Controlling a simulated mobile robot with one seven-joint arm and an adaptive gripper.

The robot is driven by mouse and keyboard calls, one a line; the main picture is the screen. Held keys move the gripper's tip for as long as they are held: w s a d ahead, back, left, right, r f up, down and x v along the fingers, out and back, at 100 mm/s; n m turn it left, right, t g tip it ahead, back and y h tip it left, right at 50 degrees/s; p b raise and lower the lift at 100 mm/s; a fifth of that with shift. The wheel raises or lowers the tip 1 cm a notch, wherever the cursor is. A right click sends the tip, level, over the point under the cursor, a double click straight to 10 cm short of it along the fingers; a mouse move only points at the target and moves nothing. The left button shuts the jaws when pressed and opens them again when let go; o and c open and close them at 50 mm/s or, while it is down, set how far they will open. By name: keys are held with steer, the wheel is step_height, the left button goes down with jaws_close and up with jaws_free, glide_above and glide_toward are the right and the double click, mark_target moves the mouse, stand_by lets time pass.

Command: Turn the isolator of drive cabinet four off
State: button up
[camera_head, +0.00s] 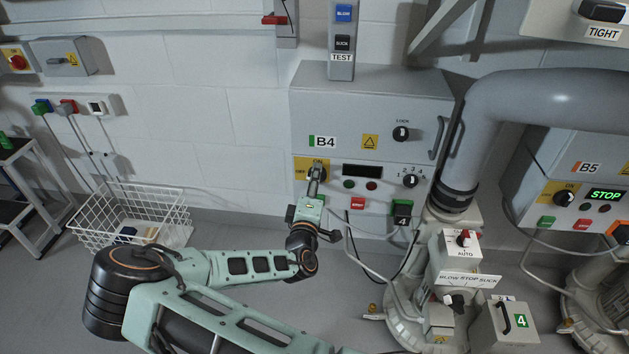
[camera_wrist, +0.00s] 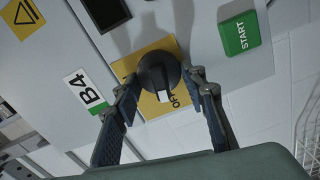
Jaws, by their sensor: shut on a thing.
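Drive cabinet B4 (camera_head: 375,110) stands against the wall in the middle of the head view. Its isolator is a black rotary knob (camera_wrist: 157,70) on a yellow plate (camera_head: 301,163) at the cabinet's left. My gripper (camera_head: 315,182) reaches the knob from the front. In the wrist view, my gripper's two fingers (camera_wrist: 163,82) close on opposite sides of the knob. The knob's white mark (camera_wrist: 165,96) lies on the side of the partly hidden OFF lettering (camera_wrist: 178,98). The cabinet's display (camera_head: 362,171) is dark.
A green START button (camera_wrist: 239,33) sits beside the isolator. A lock knob (camera_head: 401,133) and a selector (camera_head: 410,181) are on the same cabinet. Cabinet B5 (camera_head: 585,170) at right shows STOP. A pipe (camera_head: 465,150) and blower stand close right; a wire basket (camera_head: 130,213) is left.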

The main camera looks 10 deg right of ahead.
steer(key=shift+n, duration=1)
steer(key=o, duration=1.1)
steer(key=shift+o, duration=0.2)
steer(key=shift+s, duration=0.1)
steer(key=v, duration=1.2)
